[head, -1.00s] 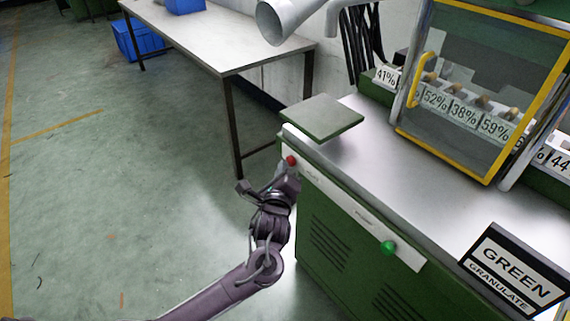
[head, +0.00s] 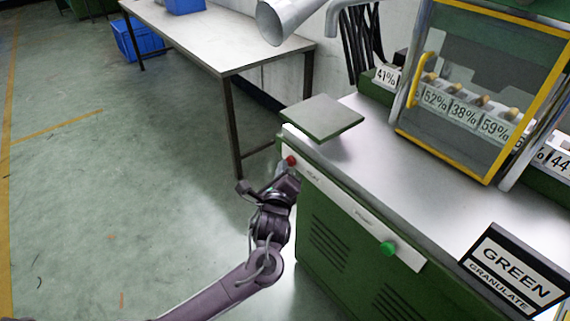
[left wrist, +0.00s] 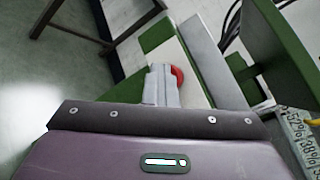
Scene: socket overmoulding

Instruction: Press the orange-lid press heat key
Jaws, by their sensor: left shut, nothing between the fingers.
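A round red key (head: 291,160) sits on the white strip along the front of the green press cabinet (head: 340,235). Small lettering beside the key looks like "HEAT". My left gripper (head: 289,172) is shut and empty, with its fingertips right at the red key. In the left wrist view, the shut fingers (left wrist: 163,85) partly cover the red key (left wrist: 178,77); I cannot tell whether they touch it. A green key (head: 388,248) is farther right on the same strip. No orange lid shows; the press guard (head: 470,95) has a yellow frame. My right gripper is not in view.
A green-edged plate (head: 322,117) stands above the cabinet's corner, close to the red key. A "GREEN GRANULATE" sign (head: 512,272) is on the front right. A table (head: 215,40) stands behind. The floor at left is clear.

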